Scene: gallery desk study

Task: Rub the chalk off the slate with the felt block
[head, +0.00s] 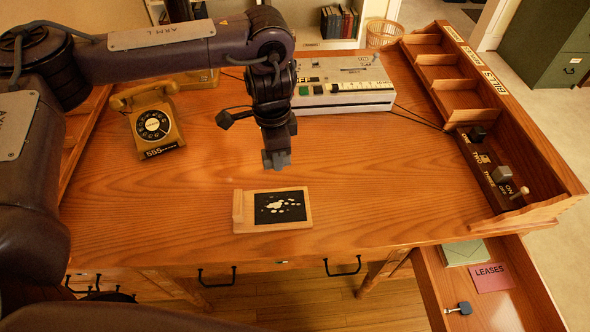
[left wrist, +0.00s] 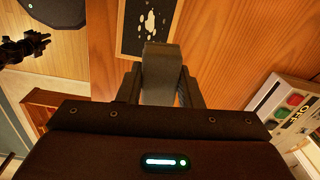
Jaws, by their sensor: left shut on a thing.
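The slate (head: 280,207) lies near the desk's front edge, its black face set in a pale wooden frame (head: 262,227). White chalk marks cover the middle of the face. It also shows at the top of the left wrist view (left wrist: 132,28). My left gripper (head: 277,150) is shut on the grey felt block (head: 277,161), held above the desk behind the slate and apart from it. The block also shows between the fingers in the left wrist view (left wrist: 160,72). A dark jointed part at that view's upper left may be my right gripper (left wrist: 22,46); its jaws are unclear.
A rotary telephone (head: 153,125) stands at the left and a pale machine with buttons (head: 345,90) at the back. A wooden rack with switches (head: 490,165) lines the right side. An open drawer (head: 500,315) juts out front right. The desk around the slate is clear.

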